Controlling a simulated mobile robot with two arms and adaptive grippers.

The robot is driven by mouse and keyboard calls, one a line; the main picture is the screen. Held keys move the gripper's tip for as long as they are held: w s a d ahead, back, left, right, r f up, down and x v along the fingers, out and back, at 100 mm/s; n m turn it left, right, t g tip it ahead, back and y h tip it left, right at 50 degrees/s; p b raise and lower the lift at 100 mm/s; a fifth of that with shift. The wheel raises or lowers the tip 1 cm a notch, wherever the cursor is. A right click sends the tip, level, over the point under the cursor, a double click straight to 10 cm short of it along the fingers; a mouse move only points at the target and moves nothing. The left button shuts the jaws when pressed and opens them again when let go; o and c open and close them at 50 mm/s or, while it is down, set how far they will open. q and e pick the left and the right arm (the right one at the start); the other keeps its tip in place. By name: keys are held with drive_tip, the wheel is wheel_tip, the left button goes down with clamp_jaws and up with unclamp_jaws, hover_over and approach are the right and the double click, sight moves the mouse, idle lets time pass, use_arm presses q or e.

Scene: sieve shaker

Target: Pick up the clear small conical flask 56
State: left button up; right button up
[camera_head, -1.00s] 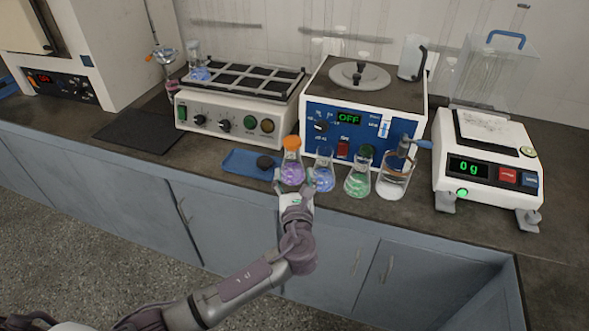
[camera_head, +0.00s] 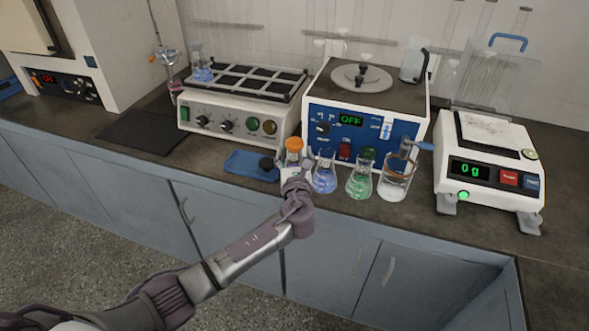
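Several conical flasks stand in a row at the counter's front edge; no number is legible on any of them. At the left, one has an orange stopper (camera_head: 293,146), its body now mostly hidden behind my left gripper (camera_head: 295,163). The gripper's fingers are at this flask, just below the stopper; whether they are closed on it is not clear. My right gripper is not in view.
A blue tray (camera_head: 246,166) with a dark round item lies left of the gripper. Behind the flasks stands a blue-fronted device (camera_head: 350,125) reading OFF. A balance (camera_head: 490,170) is at the right, a shaker (camera_head: 235,112) at the left.

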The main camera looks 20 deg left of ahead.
use_arm(q)
clamp_jaws()
drive_tip(key=shift+r, duration=0.1)
idle(0.3)
